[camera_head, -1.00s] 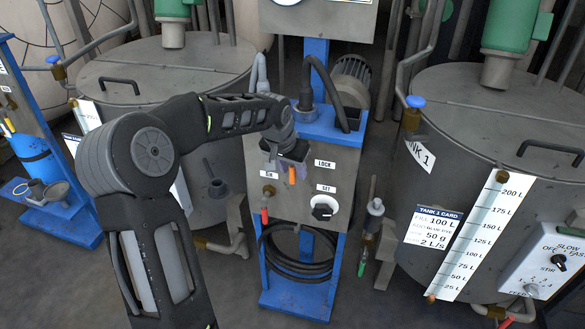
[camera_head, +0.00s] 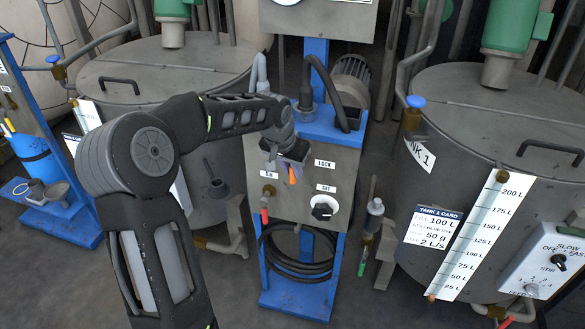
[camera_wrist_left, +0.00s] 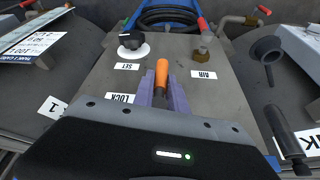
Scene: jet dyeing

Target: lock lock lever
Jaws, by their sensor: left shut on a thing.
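The lock lever, a small orange handle (camera_wrist_left: 162,74), stands out from the grey panel face in the left wrist view, beside the upside-down LOCK label (camera_wrist_left: 120,98). In the head view only a bit of the orange lever (camera_head: 293,177) shows, left of the LOCK label (camera_head: 325,163). My left gripper (camera_wrist_left: 164,92) has its purple fingers shut on the lever, one on each side. In the head view my left gripper (camera_head: 284,169) is at the upper part of the panel, its wrist hiding much of the lever. My right gripper is not in view.
A black SET knob (camera_head: 322,211) on a white dial lies below right of the lever. A brass AIR fitting (camera_wrist_left: 200,56) shows in the left wrist view. A coiled black hose (camera_head: 299,252) hangs below the panel. Large grey tanks (camera_head: 470,110) stand on both sides.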

